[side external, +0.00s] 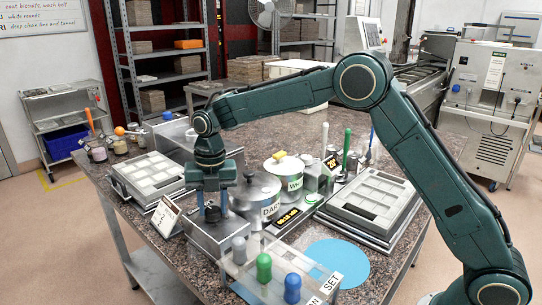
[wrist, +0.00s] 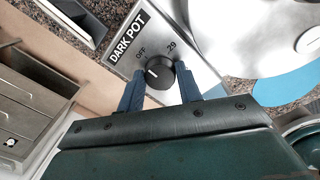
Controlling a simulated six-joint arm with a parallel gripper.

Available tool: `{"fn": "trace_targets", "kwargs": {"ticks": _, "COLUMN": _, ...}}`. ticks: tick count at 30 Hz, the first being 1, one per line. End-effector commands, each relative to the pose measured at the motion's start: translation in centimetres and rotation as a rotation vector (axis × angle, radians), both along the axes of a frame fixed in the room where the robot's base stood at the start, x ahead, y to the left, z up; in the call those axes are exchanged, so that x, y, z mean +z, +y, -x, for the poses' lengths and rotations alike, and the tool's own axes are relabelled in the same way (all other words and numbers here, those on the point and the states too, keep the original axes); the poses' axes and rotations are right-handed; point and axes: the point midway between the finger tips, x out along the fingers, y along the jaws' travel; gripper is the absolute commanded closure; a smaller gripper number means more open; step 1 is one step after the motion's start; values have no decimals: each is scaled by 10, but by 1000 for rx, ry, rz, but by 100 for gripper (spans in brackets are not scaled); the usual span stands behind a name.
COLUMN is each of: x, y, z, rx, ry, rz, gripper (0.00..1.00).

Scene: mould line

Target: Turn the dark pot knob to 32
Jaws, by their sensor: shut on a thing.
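The dark pot knob (wrist: 160,76) is a round black dial with a white pointer line on a grey panel labelled DARK POT (wrist: 127,38). In the side external view my gripper (side external: 211,208) reaches down to the grey control box (side external: 222,237), mostly covering the knob. The DARK pot (side external: 258,193) stands beside it.
The lidded WHITE pot (side external: 285,168) stands behind the DARK pot. A rack with grey, green and blue handles (side external: 265,283) stands close in front. Mould trays (side external: 153,177) lie left, and another (side external: 372,200) lies right. A small sign (side external: 165,216) is left of the box.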

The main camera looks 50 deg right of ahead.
Motion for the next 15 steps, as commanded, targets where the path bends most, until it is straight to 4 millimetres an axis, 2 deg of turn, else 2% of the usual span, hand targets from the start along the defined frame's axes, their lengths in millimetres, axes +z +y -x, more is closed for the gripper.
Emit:
{"fn": "trace_targets", "kwargs": {"ticks": 8, "x": 0, "y": 0, "z": 0, "rx": -100, "ry": -1, "rz": 0, "gripper": 88}}
{"fn": "trace_targets", "kwargs": {"ticks": 15, "x": 0, "y": 0, "z": 1, "rx": -276, "ry": -1, "rz": 1, "gripper": 88}}
